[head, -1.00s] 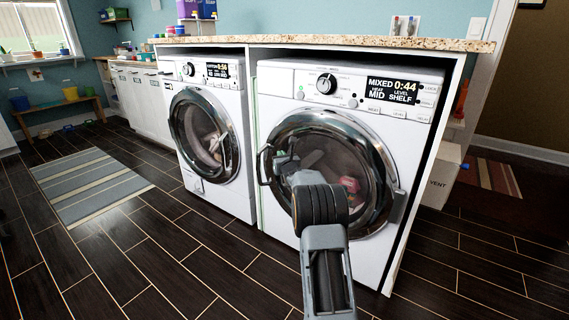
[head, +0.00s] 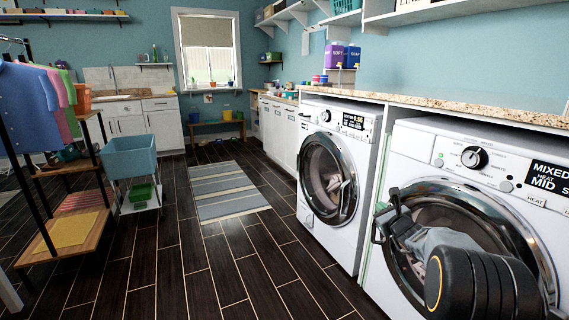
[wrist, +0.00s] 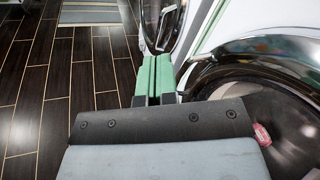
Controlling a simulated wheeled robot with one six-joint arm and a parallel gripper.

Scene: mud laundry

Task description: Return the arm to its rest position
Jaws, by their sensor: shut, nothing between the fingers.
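My arm reaches in front of the right-hand machine (head: 445,144) at the lower right of the head view. My gripper's green fingers (wrist: 154,76) lie side by side in the wrist view, shut and empty. They point past the machine's round door (wrist: 275,45), which is close on the right. In the head view, part of my gripper (head: 388,212) shows beside the left edge of the door, partly hidden by my arm. I cannot tell whether it touches the door.
A second machine (head: 310,217) stands to the left. A striped rug (head: 225,190) lies on the dark floor, which has free room. At far left are a blue tub (head: 130,157) on a stand and a clothes rack with shirts (head: 35,105).

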